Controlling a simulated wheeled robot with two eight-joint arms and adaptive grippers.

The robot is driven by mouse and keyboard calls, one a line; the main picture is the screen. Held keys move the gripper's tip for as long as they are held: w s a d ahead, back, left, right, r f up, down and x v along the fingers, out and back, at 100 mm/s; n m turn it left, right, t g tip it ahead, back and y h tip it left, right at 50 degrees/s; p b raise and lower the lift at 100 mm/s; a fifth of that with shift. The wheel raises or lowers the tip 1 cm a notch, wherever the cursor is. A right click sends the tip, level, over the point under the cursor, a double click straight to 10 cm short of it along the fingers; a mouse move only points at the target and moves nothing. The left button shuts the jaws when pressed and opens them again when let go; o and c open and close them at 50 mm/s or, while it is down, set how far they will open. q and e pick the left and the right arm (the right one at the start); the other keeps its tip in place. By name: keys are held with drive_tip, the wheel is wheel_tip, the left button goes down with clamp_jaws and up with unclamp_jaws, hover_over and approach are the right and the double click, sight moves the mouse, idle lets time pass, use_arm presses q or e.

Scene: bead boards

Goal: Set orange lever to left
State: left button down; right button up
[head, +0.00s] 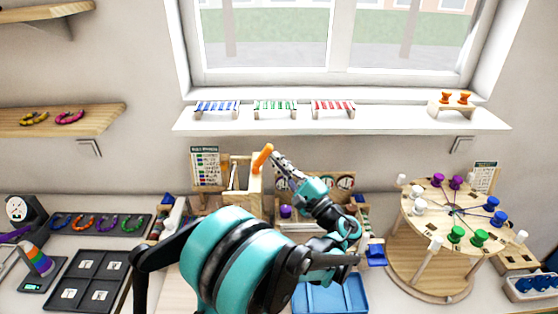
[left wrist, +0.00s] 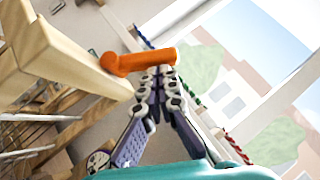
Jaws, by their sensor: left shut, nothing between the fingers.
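The orange lever (head: 262,157) sticks up from the top of a wooden post (head: 256,180) in the head view, tilted up to the right. It also shows in the left wrist view (left wrist: 142,62), just beyond my fingertips. My left gripper (head: 274,155) is shut and empty, with its fingertips right beside the lever's right side. In the left wrist view the left gripper (left wrist: 158,75) lies close under the lever; I cannot tell if they touch. My right gripper does not show.
A white shelf (head: 385,119) with small coloured racks runs behind. A round wooden table with coloured knobs (head: 480,217) stands at the right. Dark trays (head: 85,279) lie at the left. A blue tray (head: 330,298) sits at the front. Wooden frames stand near the lever.

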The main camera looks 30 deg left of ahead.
use_arm(q)
drive_tip(key=n+p, duration=0.1)
wheel_tip(320, 180, up, 4)
drive_tip(key=n+g+h+p, duration=0.2)
drive_tip(key=n+h+p, duration=0.6)
drive_tip(key=p, duration=0.4)
hover_over(255, 167)
drive_tip(key=shift+w+d, duration=0.2)
drive_tip(key=shift+d, duration=0.15)
drive_tip(key=shift+s+a+p, duration=0.15)
drive_tip(key=shift+a+p, duration=0.15)
drive_tip(key=shift+a, duration=0.1)
